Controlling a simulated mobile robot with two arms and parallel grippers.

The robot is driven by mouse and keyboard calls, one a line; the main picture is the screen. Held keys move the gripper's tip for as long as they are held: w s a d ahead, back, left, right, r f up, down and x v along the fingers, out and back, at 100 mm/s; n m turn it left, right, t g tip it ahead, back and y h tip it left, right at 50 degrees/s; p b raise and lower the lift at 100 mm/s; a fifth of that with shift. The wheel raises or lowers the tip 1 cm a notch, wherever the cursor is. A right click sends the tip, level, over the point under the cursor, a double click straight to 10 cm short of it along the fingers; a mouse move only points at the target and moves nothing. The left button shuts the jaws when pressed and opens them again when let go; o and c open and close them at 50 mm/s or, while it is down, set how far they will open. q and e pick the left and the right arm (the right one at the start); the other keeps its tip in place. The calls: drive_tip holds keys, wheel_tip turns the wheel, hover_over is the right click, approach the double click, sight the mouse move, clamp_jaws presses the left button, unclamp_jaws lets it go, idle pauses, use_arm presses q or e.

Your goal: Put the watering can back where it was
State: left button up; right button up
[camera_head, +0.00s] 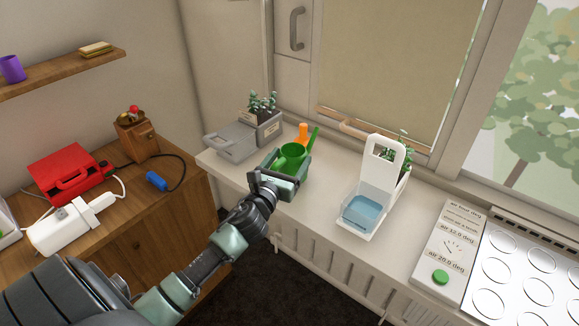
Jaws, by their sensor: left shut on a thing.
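The green watering can (293,151) is near the left end of the white windowsill counter (330,178), with its spout pointing up to the right. My left gripper (283,171) is shut on the watering can from the front. The jaws hide part of the can's lower body. I cannot tell whether its base touches the counter. My right gripper is not in view.
A grey box-like holder (232,141) with a plant stands left of the can. A white stand (372,185) with a blue tray is to the right. Bare counter lies between can and stand.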

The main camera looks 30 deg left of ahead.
use_arm(q)
drive_tip(key=shift+f, duration=0.8)
drive_tip(key=o, duration=1.4)
drive_tip(key=shift+f, duration=0.15)
drive_tip(key=shift+c, duration=0.2)
drive_tip(key=o, duration=0.4)
drive_tip(key=shift+s, duration=0.3)
drive_tip(key=shift+s+d+b, duration=0.35)
drive_tip(key=shift+s, duration=1.5)
drive_tip(key=shift+s+d+b, duration=0.35)
drive_tip(key=shift+s+d, duration=0.05)
drive_tip(key=shift+s, duration=1.5)
drive_tip(key=shift+s+d+b, duration=0.35)
drive_tip(key=shift+s, duration=1.5)
